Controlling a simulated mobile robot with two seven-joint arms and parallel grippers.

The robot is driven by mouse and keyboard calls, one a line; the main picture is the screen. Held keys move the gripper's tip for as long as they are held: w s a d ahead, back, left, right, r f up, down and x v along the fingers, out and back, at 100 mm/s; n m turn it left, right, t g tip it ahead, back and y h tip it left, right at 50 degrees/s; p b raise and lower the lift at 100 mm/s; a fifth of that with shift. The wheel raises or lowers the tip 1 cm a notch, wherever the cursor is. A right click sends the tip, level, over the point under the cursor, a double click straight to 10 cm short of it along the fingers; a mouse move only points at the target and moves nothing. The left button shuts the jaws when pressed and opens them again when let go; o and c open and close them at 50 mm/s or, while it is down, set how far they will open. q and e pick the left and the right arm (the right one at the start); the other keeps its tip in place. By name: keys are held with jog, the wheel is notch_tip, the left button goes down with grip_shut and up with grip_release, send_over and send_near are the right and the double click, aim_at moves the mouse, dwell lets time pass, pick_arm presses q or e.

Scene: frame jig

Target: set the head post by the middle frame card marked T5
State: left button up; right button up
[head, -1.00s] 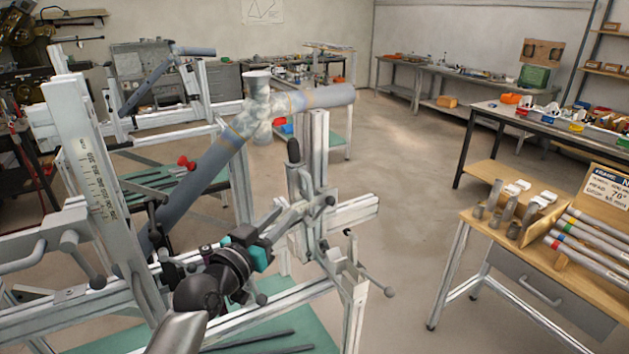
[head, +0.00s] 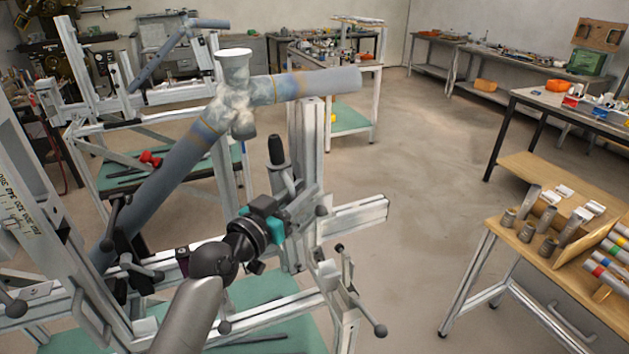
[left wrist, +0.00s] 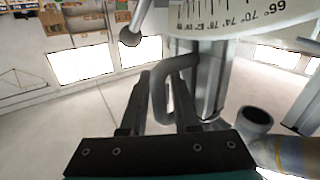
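The head post (head: 308,150) is a silver upright at the right of the frame jig, beside the end of the blue-grey tube. A grey bent handle (left wrist: 160,92) stands out from the post. My left gripper (left wrist: 160,80), with a teal body in the head view (head: 275,228), is at the post. Its dark fingers are apart on either side of the handle; I cannot see firm contact. My right gripper is out of view, as is the frame card.
A thick mottled tube joint (head: 236,105) stands above my left wrist. A ball-ended lever (head: 370,318) juts out at the jig's lower right. A wooden bench (head: 520,245) with grey cylinders is at right. The floor (head: 420,190) between is clear.

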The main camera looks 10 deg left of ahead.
pick_arm(q)
jog(key=shift+w+d, duration=0.1)
jog(key=shift+w, duration=0.1)
jog(key=shift+s, duration=0.1)
grip_shut()
jog(key=shift+r, duration=0.1)
dwell(1.2)
